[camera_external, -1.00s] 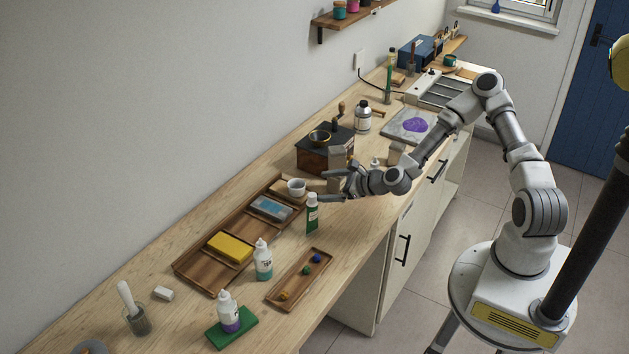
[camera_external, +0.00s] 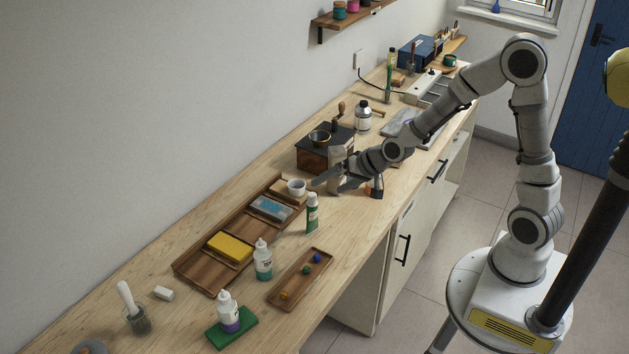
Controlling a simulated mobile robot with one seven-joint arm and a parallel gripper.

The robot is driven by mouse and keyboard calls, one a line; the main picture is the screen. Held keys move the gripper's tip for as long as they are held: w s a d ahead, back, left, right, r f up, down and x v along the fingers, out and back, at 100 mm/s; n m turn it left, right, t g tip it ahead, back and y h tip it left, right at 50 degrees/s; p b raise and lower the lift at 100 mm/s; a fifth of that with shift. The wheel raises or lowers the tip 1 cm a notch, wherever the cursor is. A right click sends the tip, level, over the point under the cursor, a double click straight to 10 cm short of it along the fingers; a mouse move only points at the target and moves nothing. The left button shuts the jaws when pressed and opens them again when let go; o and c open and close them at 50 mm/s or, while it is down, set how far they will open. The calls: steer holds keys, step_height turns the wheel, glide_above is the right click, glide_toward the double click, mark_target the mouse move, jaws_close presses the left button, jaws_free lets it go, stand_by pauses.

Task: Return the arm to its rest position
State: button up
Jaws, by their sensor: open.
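My gripper (camera_external: 328,183) is open and empty. It is above the workbench (camera_external: 204,332), in front of the dark wooden grinder box (camera_external: 313,157) and behind the green-and-white tube (camera_external: 312,214). The tube stands upright on the bench, apart from my fingers. My arm (camera_external: 460,98) arches up from my base on the floor at right and reaches left over the bench edge. Part of a small dark bottle (camera_external: 377,187) shows just below my wrist.
A small tray (camera_external: 277,298) of coloured balls and squeeze bottles (camera_external: 263,260) stand nearer. A silver bottle (camera_external: 363,117) stands behind my wrist.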

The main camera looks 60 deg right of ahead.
steer(key=s+d+r+n+g, duration=0.1)
steer(key=s+r+n, duration=0.1)
steer(key=s+r, duration=0.3)
steer(key=s+d+r+n+g+h+p, duration=0.1)
steer(key=s+r, duration=0.4)
steer(key=s, duration=0.8)
steer(key=s+d+r+n+g+p, duration=0.1)
steer(key=s+d+r+n, duration=0.1)
steer(key=s+r+n, duration=0.3)
steer(key=s+r, duration=0.1)
steer(key=s, duration=0.3)
steer(key=shift+s+d, duration=0.2)
steer(key=shift+d, duration=0.15)
